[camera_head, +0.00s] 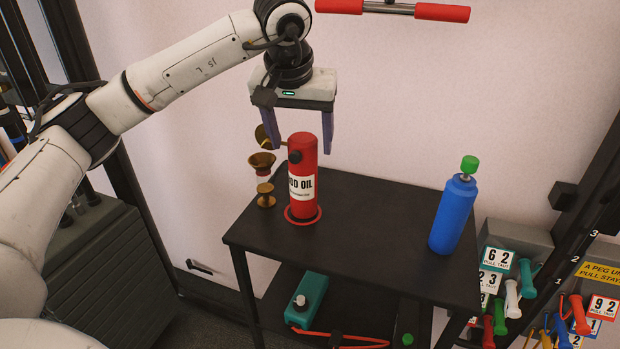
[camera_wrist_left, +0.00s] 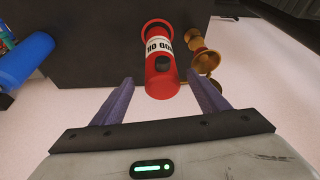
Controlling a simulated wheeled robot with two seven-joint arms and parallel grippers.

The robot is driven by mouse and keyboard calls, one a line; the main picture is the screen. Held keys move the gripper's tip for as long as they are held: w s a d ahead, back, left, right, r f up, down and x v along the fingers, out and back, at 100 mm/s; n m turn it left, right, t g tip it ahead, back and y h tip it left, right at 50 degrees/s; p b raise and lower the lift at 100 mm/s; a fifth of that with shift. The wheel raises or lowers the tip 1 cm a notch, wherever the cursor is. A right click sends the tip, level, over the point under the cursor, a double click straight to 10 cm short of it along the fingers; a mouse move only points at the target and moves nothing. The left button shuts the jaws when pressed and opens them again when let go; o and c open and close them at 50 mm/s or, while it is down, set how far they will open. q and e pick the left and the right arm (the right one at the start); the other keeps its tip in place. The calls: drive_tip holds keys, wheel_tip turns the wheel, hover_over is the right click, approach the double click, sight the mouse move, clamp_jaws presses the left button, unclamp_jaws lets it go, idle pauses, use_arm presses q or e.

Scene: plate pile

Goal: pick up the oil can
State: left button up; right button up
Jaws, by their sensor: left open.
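The oil can (camera_head: 302,163) is a red cylinder with a white label and a dark round knob near its top. It stands upright on the black table, on a red ring. My left gripper (camera_head: 300,143) is open, and its two fingers point down near the top of the can. In the left wrist view the can (camera_wrist_left: 160,82) shows beyond and between the open fingertips (camera_wrist_left: 164,88). I see no contact between the fingers and the can. My right gripper is in neither view.
A brass stand with cups (camera_head: 265,185) is just left of the can. A blue bottle (camera_head: 453,215) with a green top stands at the table's right. The black table top (camera_head: 375,225) is clear between can and bottle. A teal object (camera_head: 307,300) lies on the lower shelf.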

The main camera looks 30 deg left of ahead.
sight(305, 133)
use_arm(q)
drive_tip(key=shift+a+f, duration=0.25)
drive_tip(key=shift+f, duration=0.8)
drive_tip(key=x, duration=0.6)
drive_tip(key=shift+w+d, duration=0.1)
drive_tip(key=shift+w, duration=0.05)
drive_tip(key=shift+r, duration=0.1)
drive_tip(key=c, duration=1.6)
drive_tip(key=shift+o, duration=0.2)
wheel_tip(305, 133, up, 10)
drive_tip(key=shift+p, duration=0.3)
